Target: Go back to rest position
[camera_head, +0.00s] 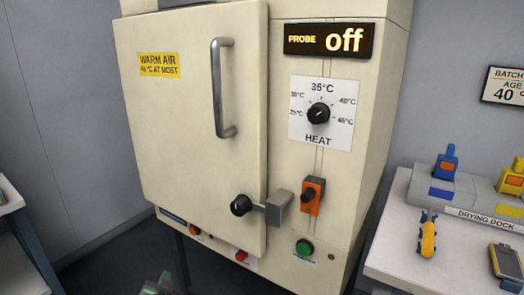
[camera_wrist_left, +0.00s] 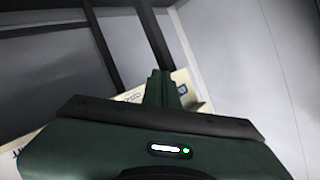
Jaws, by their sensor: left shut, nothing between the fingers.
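My left gripper (camera_head: 158,286) shows only in part at the bottom edge of the head view, low in front of the cabinet. In the left wrist view its dark green fingers (camera_wrist_left: 160,88) are together and nothing is between them. A cream warm-air cabinet (camera_head: 340,200) fills the middle of the head view. Its door (camera_head: 185,130) has a grey bar handle (camera_head: 222,88) and appears closed. The gripper is apart from the handle and from the black-knobbed latch (camera_head: 241,205). My right gripper is not in view.
The probe display (camera_head: 329,40) reads "off" and the heat dial (camera_head: 319,114) is on the panel. At right, a white table (camera_head: 400,245) bears a drying dock (camera_head: 470,200), a yellow tool (camera_head: 428,234) and a yellow handheld device (camera_head: 506,264). Another surface edge (camera_head: 8,196) is at far left.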

